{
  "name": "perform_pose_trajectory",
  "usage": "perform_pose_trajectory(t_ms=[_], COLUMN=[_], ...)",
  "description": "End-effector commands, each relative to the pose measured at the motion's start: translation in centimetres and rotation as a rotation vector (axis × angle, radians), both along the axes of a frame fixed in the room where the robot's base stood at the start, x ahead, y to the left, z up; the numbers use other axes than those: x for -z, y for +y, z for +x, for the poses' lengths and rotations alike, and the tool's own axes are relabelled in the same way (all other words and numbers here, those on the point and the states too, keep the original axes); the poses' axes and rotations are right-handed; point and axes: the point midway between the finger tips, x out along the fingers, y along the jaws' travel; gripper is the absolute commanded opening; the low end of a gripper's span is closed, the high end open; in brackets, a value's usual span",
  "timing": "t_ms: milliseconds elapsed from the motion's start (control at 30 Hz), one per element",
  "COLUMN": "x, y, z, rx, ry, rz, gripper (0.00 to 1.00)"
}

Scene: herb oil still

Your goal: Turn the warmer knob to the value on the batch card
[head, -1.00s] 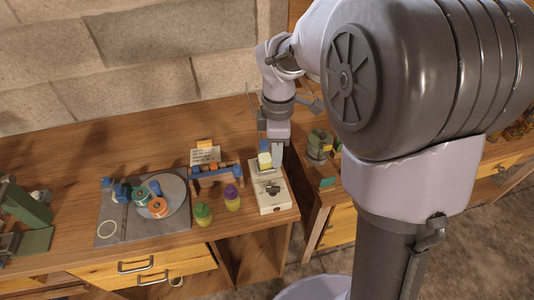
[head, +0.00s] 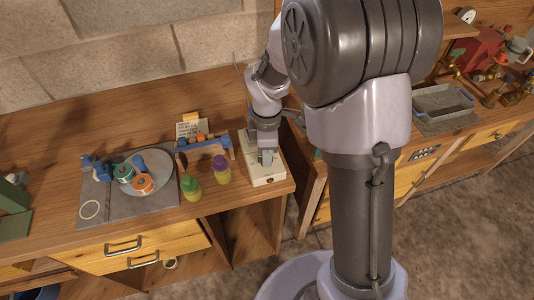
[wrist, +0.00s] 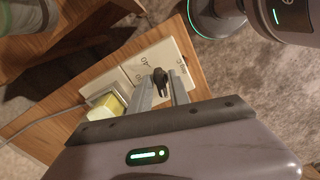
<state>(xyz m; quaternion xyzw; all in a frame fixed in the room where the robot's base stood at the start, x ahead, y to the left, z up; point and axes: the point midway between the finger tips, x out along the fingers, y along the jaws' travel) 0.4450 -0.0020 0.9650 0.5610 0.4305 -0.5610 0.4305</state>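The warmer (head: 272,179) is a cream box at the right end of the bench, also in the wrist view (wrist: 176,53). Its black knob (wrist: 160,78) shows in the wrist view; in the head view my gripper hides it. My gripper (wrist: 160,87) is open, with one finger on either side of the knob and a visible gap; I cannot tell if either finger touches it. In the head view my gripper (head: 266,158) points down over the warmer. The batch card (head: 190,128) stands behind the blue rack; its writing is too small to read.
A yellow block (wrist: 105,107) sits on the warmer's other part, close to my gripper. The blue rack (head: 202,147), a green-capped bottle (head: 190,187) and a purple-capped bottle (head: 221,170) stand left of the warmer. The bench edge is just right.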

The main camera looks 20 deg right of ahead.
Motion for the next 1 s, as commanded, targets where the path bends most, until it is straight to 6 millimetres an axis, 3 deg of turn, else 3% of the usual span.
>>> perform_pose_trajectory(t_ms=[33, 100, 533, 1000], x=[-0.01, -0.01, -0.05, -0.07], y=[0.0, 0.0, 0.01, 0.11], z=[0.0, 0.0, -0.02, -0.2], rx=[0.0, 0.0, 0.045, 0.418], ry=[0.0, 0.0, 0.0, 0.0], rz=[0.0, 0.0, 0.0, 0.0], gripper=[0.11, 0.0, 0.0, 0.0])
